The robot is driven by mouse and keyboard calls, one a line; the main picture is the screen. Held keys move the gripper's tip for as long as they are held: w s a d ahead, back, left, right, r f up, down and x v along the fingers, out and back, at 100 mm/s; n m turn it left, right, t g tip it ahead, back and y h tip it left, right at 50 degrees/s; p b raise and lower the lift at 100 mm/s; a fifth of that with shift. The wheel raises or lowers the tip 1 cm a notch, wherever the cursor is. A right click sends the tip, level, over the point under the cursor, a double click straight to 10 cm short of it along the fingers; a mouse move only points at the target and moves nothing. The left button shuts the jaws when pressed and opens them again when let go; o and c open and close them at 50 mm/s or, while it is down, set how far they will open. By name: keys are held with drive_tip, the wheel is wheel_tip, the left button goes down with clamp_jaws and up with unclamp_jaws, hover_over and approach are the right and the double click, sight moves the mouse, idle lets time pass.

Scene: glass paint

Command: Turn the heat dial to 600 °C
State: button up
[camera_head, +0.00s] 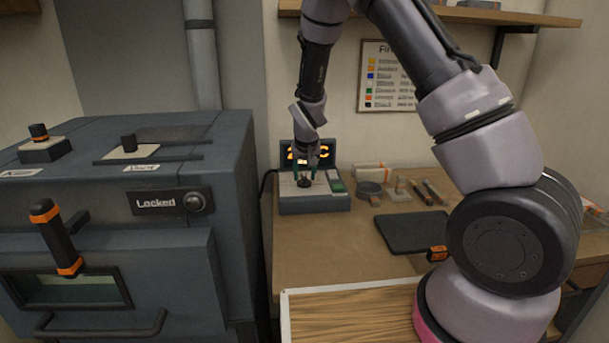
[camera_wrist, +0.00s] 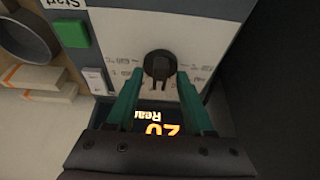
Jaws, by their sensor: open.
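The heat dial is a black round knob (camera_wrist: 160,66) with a raised grip bar, on the pale face of a control box (camera_head: 315,204). In the head view the box stands on the bench beside the kiln. My gripper (camera_wrist: 157,80) is open, its two green fingers pointing at the knob, one on each side of it; I cannot tell whether they touch it. The orange display (camera_wrist: 155,122) shows upside down in the wrist view, reading what looks like "20" and "Rea…", partly hidden by my gripper. The scale marks around the knob are too small to read.
A green Start button (camera_wrist: 71,33) and a white rocker switch (camera_wrist: 97,81) sit beside the dial. The blue-grey kiln (camera_head: 160,255), marked "Locked", stands left. A dark pad (camera_head: 411,232) and a grey ring (camera_head: 371,188) lie to the right on the bench.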

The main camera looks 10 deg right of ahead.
drive_tip(key=v, duration=1)
drive_tip(key=shift+s+r, duration=0.2)
drive_tip(key=shift+r, duration=0.05)
drive_tip(key=s+d+r+m+y, duration=0.1)
drive_tip(key=s+d+r, duration=0.4)
drive_tip(key=r, duration=0.3)
drive_tip(key=s+d+r+m+y, duration=0.1)
drive_tip(key=s+d+r+m, duration=0.1)
drive_tip(key=s+d+r, duration=0.4)
drive_tip(key=s+d+r+t, duration=0.1)
drive_tip(key=s+d+r, duration=0.1)
drive_tip(key=s+r, duration=0.2)
drive_tip(key=s+d+r+m+t, duration=0.1)
drive_tip(key=s+d+r, duration=0.2)
drive_tip(key=s, duration=0.8)
wheel_tip(320, 180, up, 2)
drive_tip(key=shift+s+r+t, duration=0.1)
drive_tip(key=shift+s+t, duration=0.25)
drive_tip(key=shift+t, duration=0.05)
